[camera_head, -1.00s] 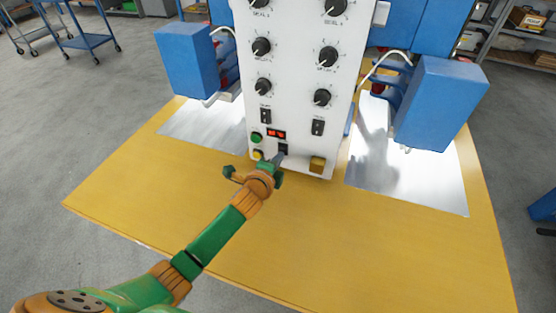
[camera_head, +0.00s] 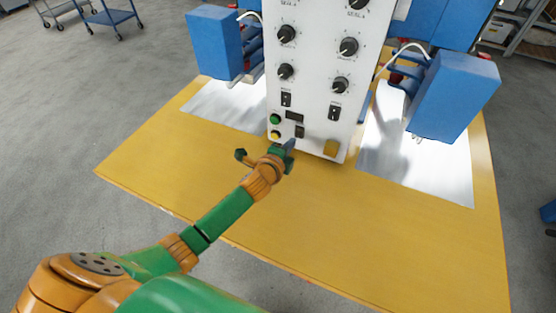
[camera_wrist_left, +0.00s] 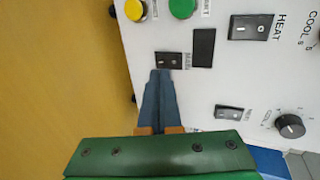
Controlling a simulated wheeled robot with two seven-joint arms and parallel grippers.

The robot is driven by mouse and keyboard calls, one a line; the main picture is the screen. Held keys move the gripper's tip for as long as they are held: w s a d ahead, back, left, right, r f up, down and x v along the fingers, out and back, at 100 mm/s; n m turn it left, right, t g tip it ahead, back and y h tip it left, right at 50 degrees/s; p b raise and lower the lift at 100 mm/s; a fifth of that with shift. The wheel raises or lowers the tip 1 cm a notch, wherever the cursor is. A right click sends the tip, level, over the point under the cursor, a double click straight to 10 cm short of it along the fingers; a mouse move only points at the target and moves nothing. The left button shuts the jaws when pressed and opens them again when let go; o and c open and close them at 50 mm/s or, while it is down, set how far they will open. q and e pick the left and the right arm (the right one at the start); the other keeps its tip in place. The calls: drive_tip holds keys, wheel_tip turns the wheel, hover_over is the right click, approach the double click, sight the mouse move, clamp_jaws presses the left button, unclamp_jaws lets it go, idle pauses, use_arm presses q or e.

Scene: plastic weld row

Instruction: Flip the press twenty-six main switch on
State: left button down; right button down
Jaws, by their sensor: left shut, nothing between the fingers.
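The white control panel (camera_head: 312,75) stands upright on the yellow table. Its main switch (camera_head: 300,131) is a small black rocker low on the panel, and it shows in the left wrist view (camera_wrist_left: 169,59) with a label beside it. The small display window (camera_head: 294,117) near it is dark; it also shows dark in the left wrist view (camera_wrist_left: 204,47). My left gripper (camera_head: 290,145) is shut and empty, with its blue-grey fingertips (camera_wrist_left: 159,75) right at the edge of the main switch. I cannot tell whether they touch it. My right gripper is not in view.
A green button (camera_head: 275,119) and a yellow button (camera_head: 275,134) sit left of the switch. A yellow block (camera_head: 331,147) is on the panel's lower right. Other rockers and knobs sit above. Blue press units (camera_head: 452,95) flank the panel. The table's front (camera_head: 330,225) is clear.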

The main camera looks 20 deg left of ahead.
use_arm(q)
drive_tip(key=p+v, duration=0.1)
drive_tip(key=v, duration=0.9)
drive_tip(key=shift+r, duration=0.25)
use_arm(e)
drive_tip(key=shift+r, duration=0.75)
